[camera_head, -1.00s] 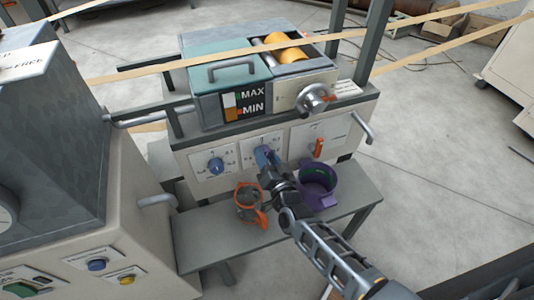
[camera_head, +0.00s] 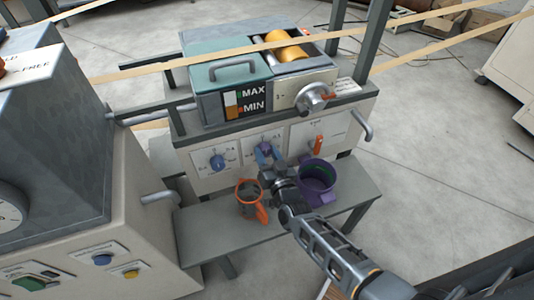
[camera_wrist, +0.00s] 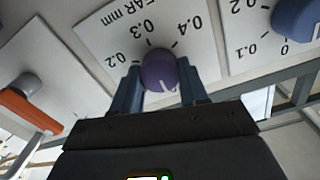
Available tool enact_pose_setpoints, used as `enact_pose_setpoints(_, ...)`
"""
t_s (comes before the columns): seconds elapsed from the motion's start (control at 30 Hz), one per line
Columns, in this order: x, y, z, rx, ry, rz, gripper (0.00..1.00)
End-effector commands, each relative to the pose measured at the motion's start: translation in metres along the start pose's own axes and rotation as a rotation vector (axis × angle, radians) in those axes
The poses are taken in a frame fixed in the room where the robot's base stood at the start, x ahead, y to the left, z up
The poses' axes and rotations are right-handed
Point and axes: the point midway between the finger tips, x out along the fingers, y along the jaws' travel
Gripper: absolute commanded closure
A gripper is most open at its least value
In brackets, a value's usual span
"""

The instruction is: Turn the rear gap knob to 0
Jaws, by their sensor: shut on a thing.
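The rear gap knob (camera_wrist: 159,71) is round and purple with a white pointer line. It sits on a white scale plate (camera_wrist: 97,24) whose lettering appears upside down in the wrist view, with 0.2, 0.3 and 0.4 visible. The pointer line lies on the knob's lower right there, between the fingers; the number it faces is hidden. My gripper (camera_wrist: 160,88) is shut on the knob, one blue finger on each side. In the head view the knob (camera_head: 264,147) is the middle control on the machine front, with my gripper (camera_head: 266,153) at it.
A blue knob (camera_head: 217,162) is on the left plate and an orange lever (camera_head: 318,144) on the right. An orange jug (camera_head: 249,198) and a purple pot (camera_head: 318,181) stand on the shelf (camera_head: 210,237) below, close to my gripper.

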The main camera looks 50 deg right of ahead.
Motion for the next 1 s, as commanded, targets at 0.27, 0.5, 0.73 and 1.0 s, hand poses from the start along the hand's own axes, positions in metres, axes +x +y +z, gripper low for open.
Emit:
enact_pose_setpoints(0.27,-0.001,0.000,0.002,-0.002,-0.004,-0.001,0.48)
enact_pose_setpoints(0.5,0.000,0.000,0.001,0.000,-0.002,0.000,0.31)
enact_pose_setpoints(0.73,-0.004,0.000,0.001,0.000,-0.001,0.000,0.31)
enact_pose_setpoints(1.0,-0.042,0.000,0.002,0.000,-0.004,-0.001,0.31)
